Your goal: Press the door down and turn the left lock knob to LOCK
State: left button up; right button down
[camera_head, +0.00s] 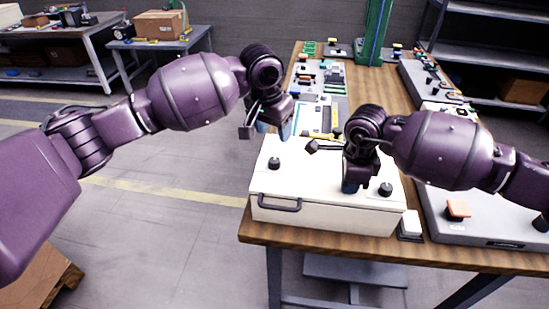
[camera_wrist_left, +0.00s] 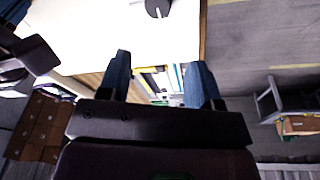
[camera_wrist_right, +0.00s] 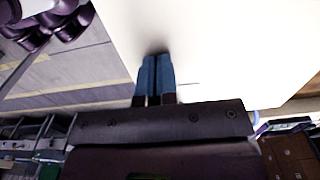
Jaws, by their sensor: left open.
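A white box's door (camera_head: 310,165) looks flat and closed over the body. It carries a black handle (camera_head: 280,203) at its front edge. The left lock knob (camera_head: 274,163), black, sits on the door's left side; it also shows at the top of the left wrist view (camera_wrist_left: 157,8). Its LOCK marking is too small to read. My left gripper (camera_head: 268,130) is open and empty, above and behind this knob. My right gripper (camera_head: 350,187) is shut with its fingertips at the door's surface, left of the right knob (camera_head: 385,189). The right wrist view shows its fingers together (camera_wrist_right: 155,78) over the white surface.
The box stands at the near end of a wooden table (camera_head: 380,243). Tools and trays fill the table behind. Open floor lies to the left.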

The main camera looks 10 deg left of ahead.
aim_at(275, 160)
pick_arm(q)
notch_tip(275, 160, up, 4)
jog(key=s+d+n+g+y, duration=0.1)
jog(key=s+n+g+y, duration=0.1)
jog(key=n, duration=0.1)
jog(key=f, duration=1.2)
jog(key=shift+w+a, duration=0.1)
jog(key=shift+a, duration=0.1)
jog(key=c, duration=0.9)
